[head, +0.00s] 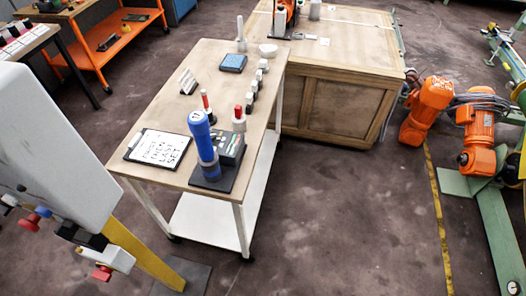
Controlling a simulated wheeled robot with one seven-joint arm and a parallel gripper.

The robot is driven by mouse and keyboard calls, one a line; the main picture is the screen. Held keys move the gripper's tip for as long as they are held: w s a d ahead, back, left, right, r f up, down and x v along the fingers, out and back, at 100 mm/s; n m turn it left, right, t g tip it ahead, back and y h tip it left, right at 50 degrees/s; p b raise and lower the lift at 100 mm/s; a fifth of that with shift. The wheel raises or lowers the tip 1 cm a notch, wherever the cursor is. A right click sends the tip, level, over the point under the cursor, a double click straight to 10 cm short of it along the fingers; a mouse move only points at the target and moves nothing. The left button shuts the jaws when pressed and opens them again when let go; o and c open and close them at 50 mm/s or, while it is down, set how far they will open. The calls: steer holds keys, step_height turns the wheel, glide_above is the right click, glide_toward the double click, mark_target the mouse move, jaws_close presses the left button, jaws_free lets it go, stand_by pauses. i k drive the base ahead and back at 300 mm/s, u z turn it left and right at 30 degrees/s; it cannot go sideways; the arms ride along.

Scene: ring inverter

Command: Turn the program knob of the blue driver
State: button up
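The blue driver (202,138) stands upright near the front edge of the wooden-topped trolley table (225,97). I cannot make out the program knob at this size. My gripper is not in view.
A clipboard (159,149) lies left of the driver. Red-topped cylinders (239,119) stand behind. A white panel on a yellow post (146,256) blocks the left foreground.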

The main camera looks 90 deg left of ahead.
mark_target(213, 135)
steer(key=u, duration=3.4)
steer(key=k, duration=0.5)
steer(key=u, duration=1.65)
steer(key=i, duration=0.95)
steer(key=z, duration=1.95)
steer(key=k, duration=0.2)
steer(key=z, duration=0.2)
